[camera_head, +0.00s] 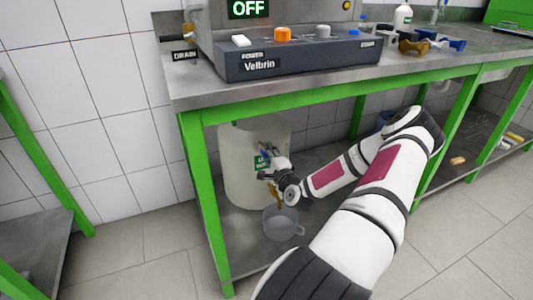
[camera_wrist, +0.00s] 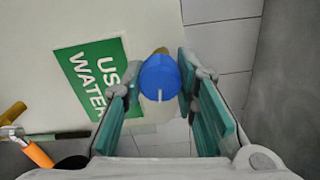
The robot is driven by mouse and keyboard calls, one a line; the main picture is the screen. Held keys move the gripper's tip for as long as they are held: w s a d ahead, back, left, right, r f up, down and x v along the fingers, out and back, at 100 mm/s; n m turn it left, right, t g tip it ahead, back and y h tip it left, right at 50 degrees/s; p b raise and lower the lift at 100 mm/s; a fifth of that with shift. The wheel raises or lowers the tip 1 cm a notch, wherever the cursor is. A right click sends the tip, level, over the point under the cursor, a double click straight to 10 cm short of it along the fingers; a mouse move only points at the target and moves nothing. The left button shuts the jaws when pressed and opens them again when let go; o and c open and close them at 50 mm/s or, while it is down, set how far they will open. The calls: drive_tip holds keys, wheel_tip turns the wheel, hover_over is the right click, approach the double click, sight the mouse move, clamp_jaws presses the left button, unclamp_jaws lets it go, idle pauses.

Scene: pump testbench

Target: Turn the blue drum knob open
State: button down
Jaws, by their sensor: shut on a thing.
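The blue drum knob (camera_wrist: 160,77) shows in the wrist view with a white line on its face, pointing down in the picture. It sits at the front of the pale drum (camera_head: 240,180) under the bench. My gripper (camera_wrist: 160,90) has a teal-padded finger on each side of the knob and is shut on it. In the head view my gripper (camera_head: 268,176) is at the drum's front, and it hides most of the knob. A green label (camera_wrist: 92,78) reading "US" and "WATER", partly cut off, is left of the knob.
A grey jug (camera_head: 281,224) stands on the lower shelf below my gripper. The green bench leg (camera_head: 203,200) is left of the drum. A control box (camera_head: 300,60) showing OFF stands on the bench above. Orange and brass parts (camera_wrist: 38,154) show at the wrist view's lower left.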

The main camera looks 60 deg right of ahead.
drive_tip(key=shift+f+m, duration=0.15)
drive_tip(key=shift+m, duration=1.85)
drive_tip(key=c, duration=1.2)
unclamp_jaws()
drive_tip(key=shift+c, duration=0.2)
drive_tip(key=v, duration=1.2)
drive_tip(key=shift+s, duration=0.1)
